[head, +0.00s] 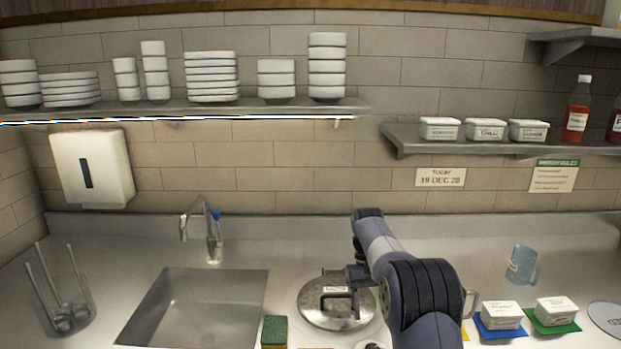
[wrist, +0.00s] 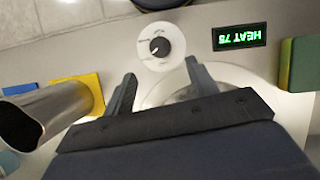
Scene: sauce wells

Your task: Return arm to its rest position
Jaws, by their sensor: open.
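My gripper (wrist: 160,88) shows in the wrist view with its two dark fingers apart and nothing between them. It is above the counter front, near a white dial (wrist: 162,46) and a green-lit heat display (wrist: 239,35). In the head view my arm (head: 425,295) reaches over the counter just right of a round steel lid (head: 335,312).
A sponge (head: 274,331) is between the sink (head: 200,305) and lid. Labelled tubs (head: 501,314) and a blue mug (head: 522,265) stand right of my arm.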

